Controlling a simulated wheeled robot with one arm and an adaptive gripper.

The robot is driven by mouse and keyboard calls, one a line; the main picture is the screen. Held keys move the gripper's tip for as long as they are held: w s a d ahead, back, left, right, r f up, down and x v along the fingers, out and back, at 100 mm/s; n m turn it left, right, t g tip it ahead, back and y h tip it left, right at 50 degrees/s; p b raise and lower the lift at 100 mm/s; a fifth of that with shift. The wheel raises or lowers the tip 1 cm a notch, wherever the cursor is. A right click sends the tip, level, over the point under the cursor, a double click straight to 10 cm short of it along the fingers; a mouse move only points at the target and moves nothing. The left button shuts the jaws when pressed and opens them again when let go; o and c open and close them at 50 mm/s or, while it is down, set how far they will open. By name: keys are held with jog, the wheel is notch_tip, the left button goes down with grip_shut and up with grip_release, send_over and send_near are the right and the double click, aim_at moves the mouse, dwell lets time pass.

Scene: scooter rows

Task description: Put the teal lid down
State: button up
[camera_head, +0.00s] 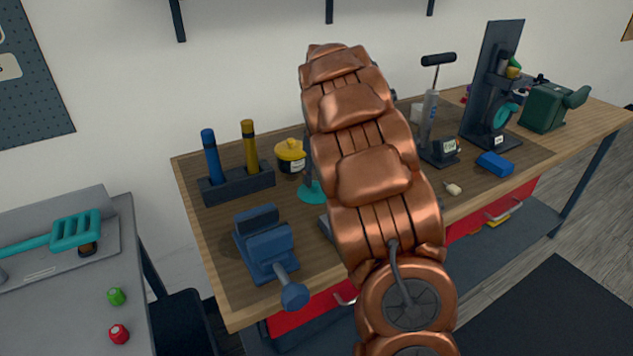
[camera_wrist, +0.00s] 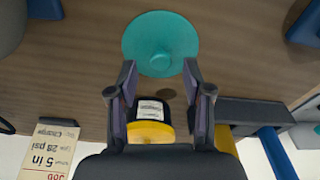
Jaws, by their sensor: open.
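The teal lid (camera_head: 312,193) lies flat on the wooden bench, partly hidden behind my arm in the head view. In the wrist view the teal lid (camera_wrist: 158,35) shows as a full disc with a small knob. My gripper (camera_wrist: 160,68) is open, with its fingertips on either side of the knob in the picture and no visible contact. I cannot tell how high the fingertips are above the lid. In the head view my arm hides most of the gripper.
A yellow-topped pot (camera_head: 290,153) and a rack (camera_head: 236,185) with blue and yellow handles stand behind the lid. A blue vise (camera_head: 265,245) is at the front left. A pump (camera_head: 430,120), a blue block (camera_head: 495,163) and a dark stand (camera_head: 492,90) are to the right.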

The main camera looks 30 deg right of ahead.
aim_at(319, 194)
notch_tip(319, 194, up, 10)
jog(key=s+b, duration=0.1)
jog(key=shift+f, duration=0.25)
jog(key=shift+s, duration=0.1)
dwell(0.4)
